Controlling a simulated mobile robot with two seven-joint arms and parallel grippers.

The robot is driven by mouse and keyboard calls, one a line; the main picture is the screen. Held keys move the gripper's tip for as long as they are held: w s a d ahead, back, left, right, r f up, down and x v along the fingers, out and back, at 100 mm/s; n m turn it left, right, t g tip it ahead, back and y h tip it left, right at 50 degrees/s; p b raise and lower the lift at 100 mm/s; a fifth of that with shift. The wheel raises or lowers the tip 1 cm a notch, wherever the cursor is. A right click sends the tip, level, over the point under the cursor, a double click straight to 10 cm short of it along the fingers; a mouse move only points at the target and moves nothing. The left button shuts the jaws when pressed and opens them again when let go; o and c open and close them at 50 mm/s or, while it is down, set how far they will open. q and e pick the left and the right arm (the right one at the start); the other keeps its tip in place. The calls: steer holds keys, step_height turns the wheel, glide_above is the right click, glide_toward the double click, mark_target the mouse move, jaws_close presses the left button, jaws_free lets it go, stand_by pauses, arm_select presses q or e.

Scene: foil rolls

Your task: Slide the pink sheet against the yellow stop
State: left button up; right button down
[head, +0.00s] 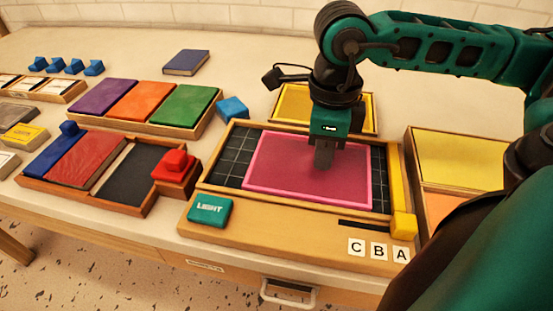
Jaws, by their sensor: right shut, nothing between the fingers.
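The pink sheet (280,172) is a flat translucent panel with a brighter pink rim. It lies on the black gridded bed of a wooden frame (215,181). The yellow stop (397,178) is an upright bar along the right side of this frame. A strip of dark grid shows between the sheet's right edge and the stop, so they are apart. My right gripper (323,165) is shut and empty, pointing down at the upper right part of the sheet. Its fingertips are at the sheet's surface; I cannot tell if they touch. My left gripper is not in view.
A green LIGHT button (210,208) and letter tiles (377,250) sit on the frame's front. Left are a tray of purple, orange and green panels (137,99) and a red knob block (176,170). A yellow-panel tray (460,160) stands right, another yellow panel (290,102) behind.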

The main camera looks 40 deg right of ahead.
mark_target(356, 172)
steer(key=shift+s+d+r+b, duration=0.1)
steer(key=shift+s+d+b, duration=0.35)
steer(key=shift+s+d, duration=0.35)
steer(key=shift+s, duration=0.1)
steer(key=shift+s+d+b, duration=0.35)
steer(key=shift+s+b, duration=0.05)
steer(key=shift+b, duration=0.05)
steer(key=shift+s+d, duration=0.15)
steer(key=shift+s, duration=0.05)
steer(key=shift+s+d, duration=0.1)
steer(key=shift+s+d+f+b, duration=0.25)
steer(key=shift+s+d+b, duration=0.2)
steer(key=shift+s+b, duration=0.25)
